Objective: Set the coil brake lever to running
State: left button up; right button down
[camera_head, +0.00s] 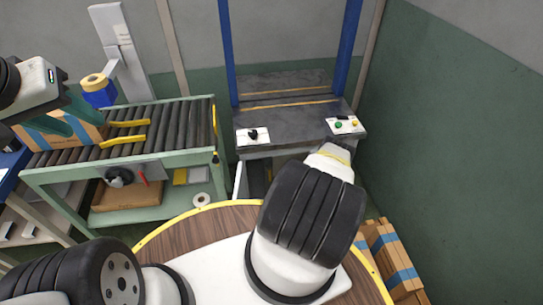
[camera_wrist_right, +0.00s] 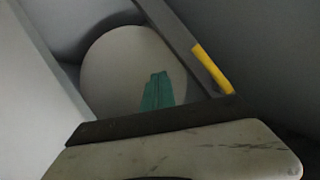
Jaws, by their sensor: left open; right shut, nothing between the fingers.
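A small red lever-like piece (camera_head: 142,176) stands beside a dark round part (camera_head: 119,177) under the roller conveyor; it may be the coil brake lever, but its label and setting are too small to read. A black knob (camera_head: 253,134) sits on a white plate on the dark machine bed. My left gripper (camera_head: 68,124) is open, with teal fingers at the box on the conveyor's left end; I cannot tell whether they touch it. My right gripper shows in the right wrist view (camera_wrist_right: 156,91), its green fingers shut and empty before a pale round surface. My right arm hides it in the head view.
The roller conveyor (camera_head: 172,125) has yellow guides and a lower shelf with a cardboard box (camera_head: 125,194). Green and yellow buttons sit on a second plate (camera_head: 346,125). Blue posts frame the machine bed (camera_head: 290,122). Strapped cartons (camera_head: 390,252) are stacked at right, near the green wall.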

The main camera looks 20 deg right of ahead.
jog(key=s+d, duration=0.1)
jog(key=s, duration=0.7)
jog(key=shift+s+d, duration=0.35)
jog(key=shift+s, duration=0.05)
jog(key=shift+a, duration=0.1)
